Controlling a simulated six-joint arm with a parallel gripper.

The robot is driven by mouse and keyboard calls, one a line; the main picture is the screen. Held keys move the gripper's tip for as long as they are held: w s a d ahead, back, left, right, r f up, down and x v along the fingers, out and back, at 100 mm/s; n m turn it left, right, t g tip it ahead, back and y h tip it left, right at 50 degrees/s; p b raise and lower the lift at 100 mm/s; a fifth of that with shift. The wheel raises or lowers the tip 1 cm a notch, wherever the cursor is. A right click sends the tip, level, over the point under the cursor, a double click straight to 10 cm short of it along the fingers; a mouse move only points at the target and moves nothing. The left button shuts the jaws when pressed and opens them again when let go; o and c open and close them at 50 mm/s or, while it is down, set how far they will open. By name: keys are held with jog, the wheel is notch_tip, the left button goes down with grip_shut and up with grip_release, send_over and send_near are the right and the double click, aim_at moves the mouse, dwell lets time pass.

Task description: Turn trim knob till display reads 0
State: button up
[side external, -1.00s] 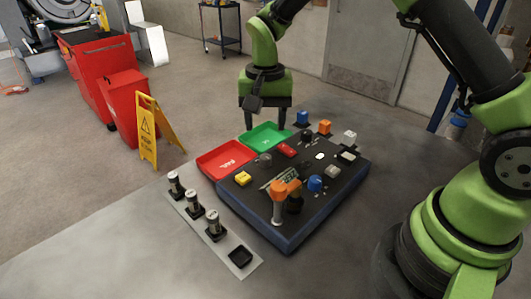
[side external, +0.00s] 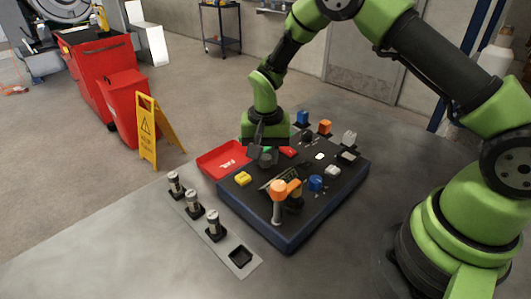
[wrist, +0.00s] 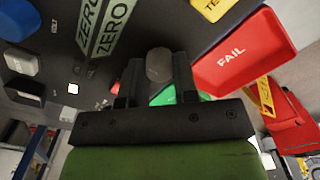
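The grey knob (wrist: 159,66) shows in the wrist view between the two fingers of my gripper (wrist: 159,75). The fingers are close in on its two sides, with no clear gap. In the side external view my gripper (side external: 264,147) is down over the same knob (side external: 266,158) at the panel's far left part and partly hides it. Two pale green strips (wrist: 90,22) reading ZERO are beside the knob in the wrist view. The display (side external: 280,177) on the panel is too small to read in the side external view.
Cylinders (side external: 215,229) stand on a strip in front, with clear table around.

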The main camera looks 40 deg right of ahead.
jog(key=c, duration=0.3)
jog(key=n, duration=0.5)
jog(key=shift+n, duration=0.3)
jog(key=n, duration=0.6)
dwell(0.5)
jog(key=o, duration=0.9)
